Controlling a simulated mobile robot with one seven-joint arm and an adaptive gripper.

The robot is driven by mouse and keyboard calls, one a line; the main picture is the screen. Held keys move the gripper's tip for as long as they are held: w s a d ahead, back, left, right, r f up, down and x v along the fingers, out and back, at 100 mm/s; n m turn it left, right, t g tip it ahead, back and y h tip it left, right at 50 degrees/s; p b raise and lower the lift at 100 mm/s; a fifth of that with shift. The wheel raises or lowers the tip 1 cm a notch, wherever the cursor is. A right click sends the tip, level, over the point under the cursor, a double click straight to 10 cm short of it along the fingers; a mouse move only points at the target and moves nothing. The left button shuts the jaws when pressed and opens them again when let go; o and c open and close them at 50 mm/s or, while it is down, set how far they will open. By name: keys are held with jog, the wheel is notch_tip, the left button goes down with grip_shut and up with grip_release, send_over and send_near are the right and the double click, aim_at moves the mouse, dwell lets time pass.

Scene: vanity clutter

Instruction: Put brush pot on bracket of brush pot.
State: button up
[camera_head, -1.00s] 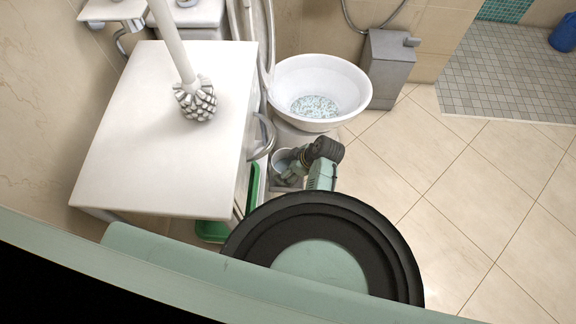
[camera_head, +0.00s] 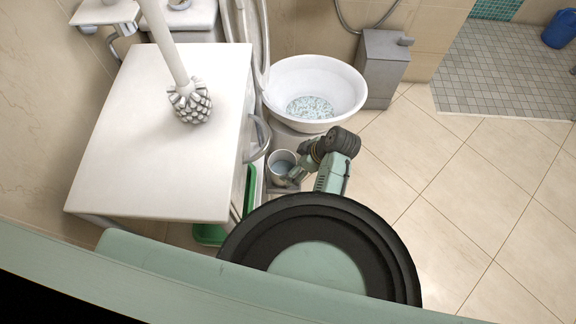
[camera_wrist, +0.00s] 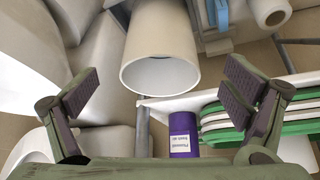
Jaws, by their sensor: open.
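A white-grey cylindrical pot, which I take for the brush pot (camera_head: 282,158), stands below the white basin in the head view. In the wrist view, the pot (camera_wrist: 160,38) has its round rim facing the camera. My gripper (camera_wrist: 163,88) is open there, one finger on each side of the pot's rim in the picture, with visible gaps. In the head view my gripper (camera_head: 293,178) is small and partly hidden by my arm, close beside the pot. A brush with a long white handle (camera_head: 165,45) rests its bristly head on the white cabinet top. I cannot identify the bracket.
The white cabinet top (camera_head: 125,150) lies left of the pot. A basin (camera_head: 335,85) and grey bin (camera_head: 382,70) stand behind. A purple container (camera_wrist: 183,135) and green-and-white items (camera_wrist: 225,128) show beyond my fingers. The tiled floor (camera_head: 450,190) at right is clear.

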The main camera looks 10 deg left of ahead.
jog(key=shift+v, duration=2.25)
